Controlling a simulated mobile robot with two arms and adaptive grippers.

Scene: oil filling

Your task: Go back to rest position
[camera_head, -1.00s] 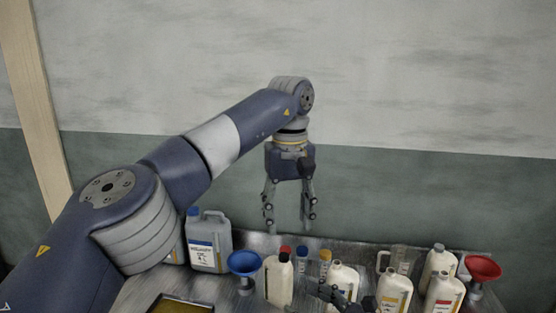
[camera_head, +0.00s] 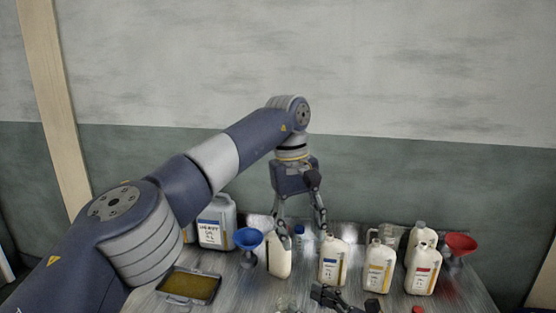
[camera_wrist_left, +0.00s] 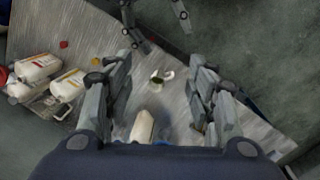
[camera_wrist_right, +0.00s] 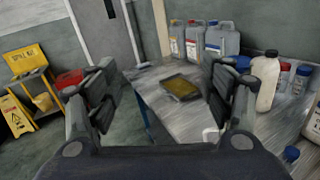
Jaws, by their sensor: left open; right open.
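My left gripper (camera_head: 301,236) hangs fingers-down over the back of the table in the head view, open and empty. A cream bottle (camera_head: 279,257) stands by its left finger; whether they touch cannot be told. In the left wrist view, the open fingers (camera_wrist_left: 160,78) have a cream bottle (camera_wrist_left: 143,126) below and between them. My right gripper (camera_head: 338,298) shows only partly at the bottom of the head view. In the right wrist view, its fingers (camera_wrist_right: 165,88) are apart with nothing held between them.
The metal table (camera_head: 225,290) carries jugs (camera_head: 214,222), a blue funnel (camera_head: 248,241), a red funnel (camera_head: 460,245), several cream bottles (camera_head: 380,268) and a yellow-filled tray (camera_head: 190,287). A yellow stand (camera_wrist_right: 30,85) is on the floor at left.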

